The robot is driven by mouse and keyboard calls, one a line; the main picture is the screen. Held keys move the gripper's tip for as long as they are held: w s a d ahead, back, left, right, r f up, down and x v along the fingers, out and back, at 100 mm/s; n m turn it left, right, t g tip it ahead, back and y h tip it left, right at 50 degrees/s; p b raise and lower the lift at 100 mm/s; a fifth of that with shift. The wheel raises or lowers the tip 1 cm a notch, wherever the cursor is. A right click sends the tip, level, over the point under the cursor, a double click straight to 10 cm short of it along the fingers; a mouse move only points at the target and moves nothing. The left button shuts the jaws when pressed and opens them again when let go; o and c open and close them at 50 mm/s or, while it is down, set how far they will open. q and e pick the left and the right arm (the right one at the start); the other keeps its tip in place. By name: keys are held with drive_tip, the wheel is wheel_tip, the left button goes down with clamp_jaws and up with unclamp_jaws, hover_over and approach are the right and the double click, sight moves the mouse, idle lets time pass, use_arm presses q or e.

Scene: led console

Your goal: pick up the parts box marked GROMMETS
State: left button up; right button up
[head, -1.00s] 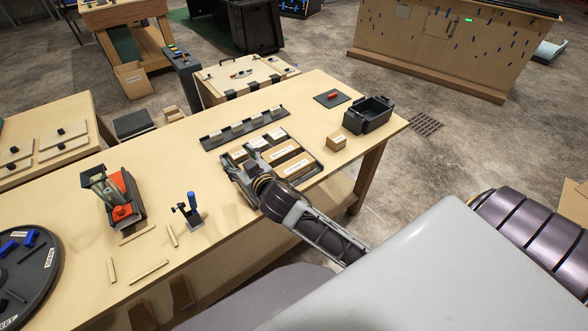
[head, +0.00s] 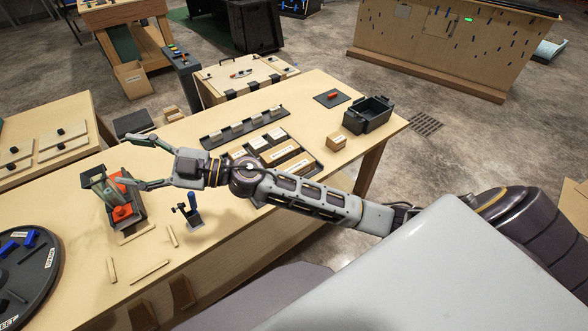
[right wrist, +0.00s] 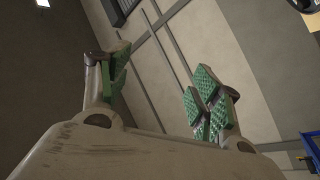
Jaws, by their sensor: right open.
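Several labelled parts boxes (head: 280,153) sit in a dark tray (head: 319,168) on the wooden table in the head view. Their labels are too small to read, so I cannot tell which is marked GROMMETS. My right arm covers the near left part of the tray. My right gripper (head: 131,162) is open and empty, left of the tray, with its fingers pointing left above the table. Its green-padded fingers stand wide apart in the right wrist view (right wrist: 165,88), with only wall or ceiling panels behind them. My left gripper is not in view.
A red and black device (head: 123,210) stands below the gripper in the picture, and a small blue-handled tool (head: 193,210) beside it. A small box (head: 336,142) and a black bin (head: 369,114) are right of the tray. A row of labelled pieces lies on a dark strip (head: 212,140).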

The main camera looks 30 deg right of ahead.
drive_tip(key=s+a+f+n+g, duration=0.3)
drive_tip(key=s+n+g, duration=0.1)
drive_tip(key=n+g, duration=0.15)
drive_tip(key=m+g+h, duration=0.4)
drive_tip(key=m+h, duration=0.1)
drive_tip(key=h, duration=1.9)
approach(294, 165)
wheel_tip(294, 165, up, 3)
drive_tip(key=shift+a+f, duration=0.2)
drive_tip(key=shift+a, duration=0.05)
drive_tip(key=shift+f, duration=0.15)
drive_tip(key=shift+p+x, duration=0.9)
drive_tip(key=shift+x, duration=3.3)
